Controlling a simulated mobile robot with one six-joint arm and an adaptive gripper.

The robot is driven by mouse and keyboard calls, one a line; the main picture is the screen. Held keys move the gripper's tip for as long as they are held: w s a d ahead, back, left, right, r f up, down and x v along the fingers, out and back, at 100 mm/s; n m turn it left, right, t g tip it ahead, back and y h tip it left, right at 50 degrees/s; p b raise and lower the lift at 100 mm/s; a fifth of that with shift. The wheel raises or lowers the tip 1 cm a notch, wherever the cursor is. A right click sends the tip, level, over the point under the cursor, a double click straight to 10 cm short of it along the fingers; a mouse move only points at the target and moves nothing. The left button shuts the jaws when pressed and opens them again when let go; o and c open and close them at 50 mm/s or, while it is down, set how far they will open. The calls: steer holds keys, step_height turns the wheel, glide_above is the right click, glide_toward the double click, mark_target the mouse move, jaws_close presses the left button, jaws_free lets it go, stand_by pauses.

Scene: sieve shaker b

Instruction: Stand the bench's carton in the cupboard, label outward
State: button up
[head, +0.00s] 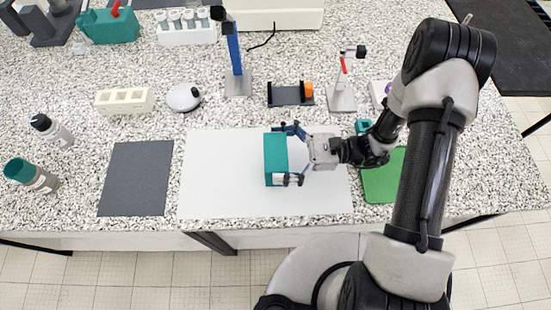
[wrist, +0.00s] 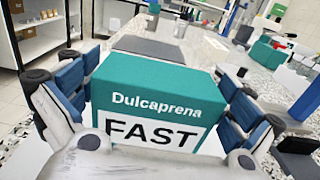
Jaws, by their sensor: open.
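The teal carton (head: 275,160) stands on the white mat (head: 225,175) on the speckled bench. In the wrist view the carton (wrist: 155,90) fills the middle, and its face with "Dulcaprena" and "FAST" is turned toward my gripper. My gripper (head: 291,155) is open, with one finger on each side of the carton. In the wrist view a narrow gap seems to show beside the carton, but contact is hard to tell. A white shelf unit (wrist: 38,30) with small boxes shows at upper left there; I cannot tell whether it is the cupboard.
A dark grey mat (head: 136,178) lies left of the white mat, with two bottles beyond it. A green mat (head: 382,182) lies right, under my arm. The white mat's left part is clear.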

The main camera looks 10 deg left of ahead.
steer(key=c, duration=1)
